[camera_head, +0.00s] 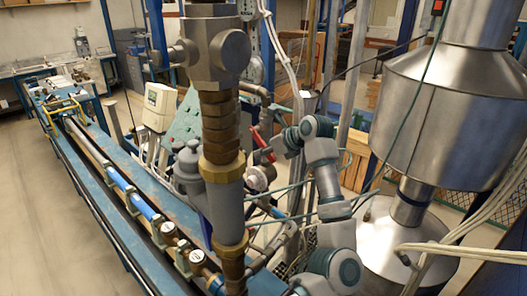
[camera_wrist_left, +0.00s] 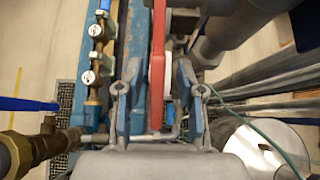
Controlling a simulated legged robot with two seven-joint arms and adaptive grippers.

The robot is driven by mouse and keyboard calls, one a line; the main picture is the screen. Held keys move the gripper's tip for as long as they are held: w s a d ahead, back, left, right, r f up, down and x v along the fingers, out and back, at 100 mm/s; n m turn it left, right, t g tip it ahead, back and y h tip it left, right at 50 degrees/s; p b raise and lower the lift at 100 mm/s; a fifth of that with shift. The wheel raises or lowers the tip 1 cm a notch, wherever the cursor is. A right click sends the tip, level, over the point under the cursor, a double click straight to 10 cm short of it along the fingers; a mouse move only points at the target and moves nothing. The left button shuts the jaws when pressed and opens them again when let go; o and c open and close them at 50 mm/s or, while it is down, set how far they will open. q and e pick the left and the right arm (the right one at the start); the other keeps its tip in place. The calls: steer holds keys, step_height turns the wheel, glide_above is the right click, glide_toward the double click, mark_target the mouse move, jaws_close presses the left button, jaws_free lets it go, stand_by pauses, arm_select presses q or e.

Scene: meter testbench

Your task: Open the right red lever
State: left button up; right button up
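A red lever (camera_head: 262,146) shows in the middle of the head view, behind the large vertical pipe. In the left wrist view the red lever (camera_wrist_left: 157,50) runs lengthwise between the two fingers of my left gripper (camera_wrist_left: 159,75). The fingers are apart, with a gap visible on both sides of the lever. In the head view my left gripper (camera_head: 276,147) is beside the lever, small and partly hard to make out among the pipes. My right gripper is in neither view.
A thick vertical pipe (camera_head: 221,130) with brass fittings stands in front, left of the lever. A large steel vessel (camera_head: 450,110) stands at the right. A long blue bench (camera_head: 100,210) with a meter line runs along the left. Thin cables hang near my arm.

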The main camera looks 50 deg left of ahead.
arm_select(q)
steer(key=v, duration=1.1)
steer(key=shift+d, duration=0.3)
steer(key=shift+a, duration=0.45)
steer(key=shift+c, duration=0.2)
steer(key=shift+r, duration=0.15)
steer(key=c, duration=0.4)
steer(key=shift+w+d+r+m, duration=0.15)
steer(key=shift+d+r+m, duration=0.15)
steer(key=shift+m, duration=0.3)
jaws_close()
steer(key=d+r+m+h+p, duration=0.2)
steer(key=d+r+m, duration=0.3)
steer(key=m, duration=0.9)
steer(key=a+f+m, duration=0.1)
steer(key=a+f, duration=0.2)
steer(key=a+f+m, duration=0.1)
steer(key=a+f, duration=0.2)
steer(key=a, duration=0.1)
steer(key=s+a+f, duration=0.1)
steer(key=a+f, duration=0.2)
steer(key=shift+a+f+m, duration=0.25)
steer(key=shift+f+m, duration=0.15)
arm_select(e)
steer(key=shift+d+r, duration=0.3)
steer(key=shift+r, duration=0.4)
